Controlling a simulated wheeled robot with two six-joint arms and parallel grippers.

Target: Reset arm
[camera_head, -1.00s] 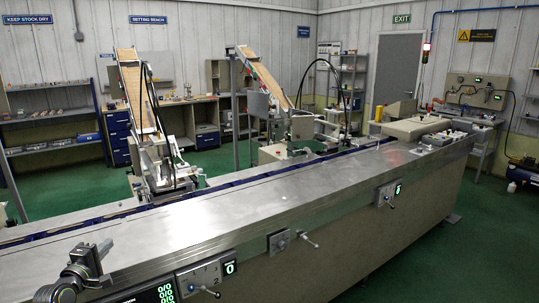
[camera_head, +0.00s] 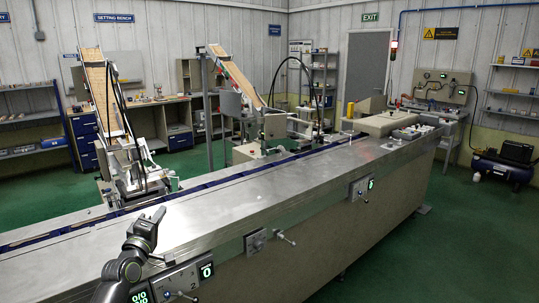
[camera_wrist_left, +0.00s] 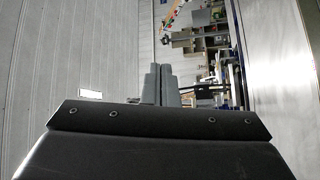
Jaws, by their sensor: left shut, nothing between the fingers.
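My left arm comes in from the bottom left of the head view. Its dark left gripper (camera_head: 157,214) is raised over the near left part of the long steel machine top (camera_head: 250,205). In the left wrist view the two grey fingers (camera_wrist_left: 160,84) stand close together, shut with nothing held. My right gripper is in neither view.
The machine's front carries several lever handles and lit counters (camera_head: 206,270). Two inclined stick feeders, one left (camera_head: 103,95) and one further right (camera_head: 238,75), stand behind the top. A blue compressor (camera_head: 503,165) sits on the green floor at right.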

